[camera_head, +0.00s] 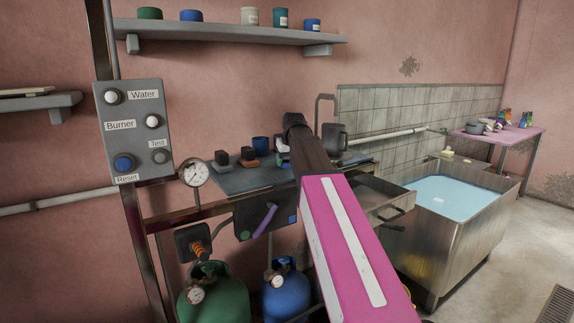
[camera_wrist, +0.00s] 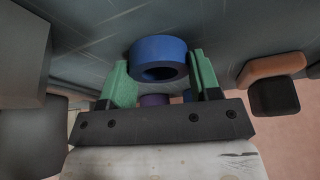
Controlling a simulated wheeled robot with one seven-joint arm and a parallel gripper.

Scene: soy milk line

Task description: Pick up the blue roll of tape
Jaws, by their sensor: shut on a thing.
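The blue roll of tape (camera_wrist: 158,48) is a short, thick ring with a dark hole, seen in the wrist view against the dark worktop. My gripper (camera_wrist: 161,61) has its green fingers on either side of the roll and is shut on it. Whether the roll touches the worktop I cannot tell.
An orange and black block (camera_wrist: 272,85) lies right of the gripper, with grey blocks (camera_wrist: 22,50) at left. A water-filled basin (camera_head: 478,240) is at right.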

